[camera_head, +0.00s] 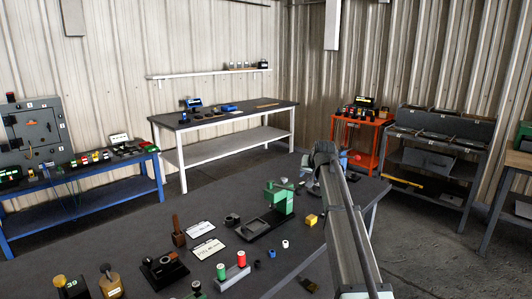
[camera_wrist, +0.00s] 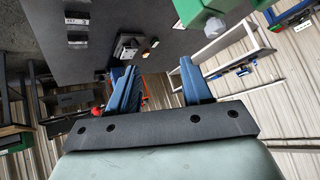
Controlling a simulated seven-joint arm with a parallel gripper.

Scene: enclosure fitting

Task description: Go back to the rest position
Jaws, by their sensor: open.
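My gripper (camera_wrist: 157,66) shows in the wrist view as two blue fingers spread wide apart, with nothing between them. In the head view my arm reaches from the bottom right up over the dark worktable (camera_head: 215,215). The gripper end is mostly hidden behind the arm there, near the far right part of the table. A green press-like device (camera_head: 279,198) stands on the table left of the arm; a green body (camera_wrist: 200,10) shows close by at the top of the wrist view.
A yellow block (camera_head: 311,220), a stand with red and green cylinders (camera_head: 233,274) and white cards (camera_head: 207,249) lie on the table. A blue bench (camera_head: 85,172) stands left, a white-legged bench (camera_head: 225,116) behind, an orange cart (camera_head: 357,134) and grey shelf (camera_head: 435,155) right.

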